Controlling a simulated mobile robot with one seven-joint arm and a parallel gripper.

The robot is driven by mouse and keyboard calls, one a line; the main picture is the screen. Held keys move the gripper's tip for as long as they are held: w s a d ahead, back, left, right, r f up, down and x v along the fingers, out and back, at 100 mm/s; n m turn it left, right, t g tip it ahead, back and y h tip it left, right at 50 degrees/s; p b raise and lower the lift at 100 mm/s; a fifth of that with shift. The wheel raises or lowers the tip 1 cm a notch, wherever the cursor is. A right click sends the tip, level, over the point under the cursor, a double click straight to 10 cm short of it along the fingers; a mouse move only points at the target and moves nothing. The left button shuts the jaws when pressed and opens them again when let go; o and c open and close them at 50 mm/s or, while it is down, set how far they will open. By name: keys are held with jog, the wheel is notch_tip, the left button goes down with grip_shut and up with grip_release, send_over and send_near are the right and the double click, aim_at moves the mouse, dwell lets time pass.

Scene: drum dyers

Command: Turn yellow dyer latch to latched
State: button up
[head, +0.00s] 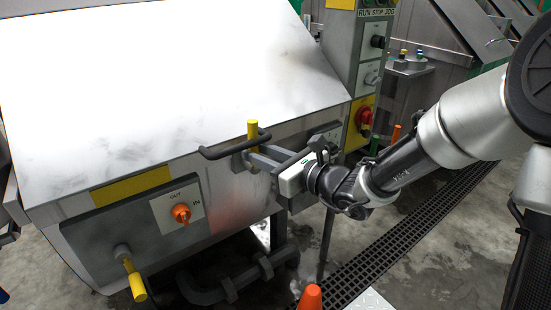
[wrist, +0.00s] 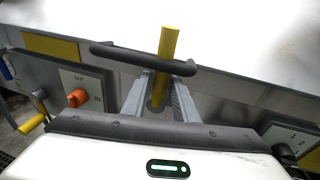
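The yellow latch lever (head: 253,130) stands upright at the lower edge of the dyer's pale lid, beside a dark bar handle (head: 218,153). In the wrist view my gripper (wrist: 160,76) has one finger on each side of the lever, with gaps showing. The fingers look open; contact with the lever cannot be made out. The lever's base is partly hidden.
An orange OUT/IN knob (head: 181,213) and a second yellow lever (head: 137,285) sit on the dyer's left front. A control box with a red knob (head: 364,116) stands behind my gripper. An orange cone (head: 310,298) and a floor grate (head: 400,240) lie below.

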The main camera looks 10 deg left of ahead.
jog(key=p+v, duration=0.3)
jog(key=v, duration=1.4)
jog(key=shift+s, duration=0.15)
jog(key=s+f+n+g+h, duration=0.2)
jog(key=s+n+g+h, duration=0.15)
jog(key=s+n, duration=0.4)
jog(key=s+f+n+g+h, duration=0.2)
jog(key=s+n+g, duration=0.3)
jog(key=s+n, duration=0.25)
jog(key=s+d+n+t+h, duration=0.1)
jog(key=s+d+n+h, duration=0.1)
jog(key=d+n+h, duration=0.35)
jog(key=w+d+r+n+t+h, duration=0.3)
jog(key=d+r+t+h, duration=0.15)
jog(key=d+r, duration=0.6)
notch_tip(320, 180, up, 19)
jog(key=d+p, duration=0.1)
jog(key=p, duration=2)
jog(key=shift+t+y+p, duration=0.3)
jog(key=shift+y+p, duration=0.1)
jog(key=shift+y, duration=0.05)
